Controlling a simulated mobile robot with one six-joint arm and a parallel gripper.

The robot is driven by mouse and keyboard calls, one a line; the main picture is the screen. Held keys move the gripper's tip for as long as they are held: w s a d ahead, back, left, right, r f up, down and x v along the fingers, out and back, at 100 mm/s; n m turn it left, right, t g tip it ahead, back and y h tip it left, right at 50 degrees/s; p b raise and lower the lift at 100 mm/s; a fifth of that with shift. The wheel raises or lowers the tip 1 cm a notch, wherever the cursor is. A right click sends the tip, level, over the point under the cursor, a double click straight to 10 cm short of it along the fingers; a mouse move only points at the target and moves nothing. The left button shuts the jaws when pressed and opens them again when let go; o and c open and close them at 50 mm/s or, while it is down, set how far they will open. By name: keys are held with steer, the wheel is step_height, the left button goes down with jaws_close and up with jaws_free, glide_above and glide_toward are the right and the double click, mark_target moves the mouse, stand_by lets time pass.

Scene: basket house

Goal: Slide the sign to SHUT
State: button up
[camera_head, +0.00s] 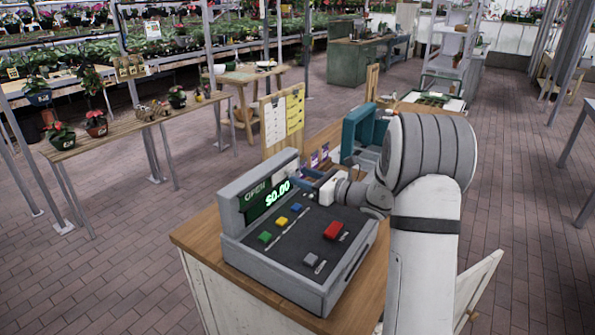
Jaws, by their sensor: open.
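A grey cash register (300,240) stands on a wooden counter. Its raised back panel carries the sign (257,193), a green strip on which faint letters seem to read OPEN. A lit display (278,193) showing $0.00 is just below and to the right of the sign. My gripper (308,178) is by the right end of the back panel, to the right of the sign and apart from it. It is open; its fingers are small here and partly hidden by its white body.
Green, yellow, blue, red and grey buttons lie on the register's sloping top. A teal box (368,135) and a board with paper sheets (283,118) stand behind the register. The wooden counter top (202,235) is bare at the left. Brick floor surrounds the counter.

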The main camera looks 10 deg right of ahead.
mark_target(289, 173)
steer(key=shift+x, duration=1.25)
steer(key=shift+s, duration=0.1)
steer(key=shift+c, duration=0.5)
jaws_close()
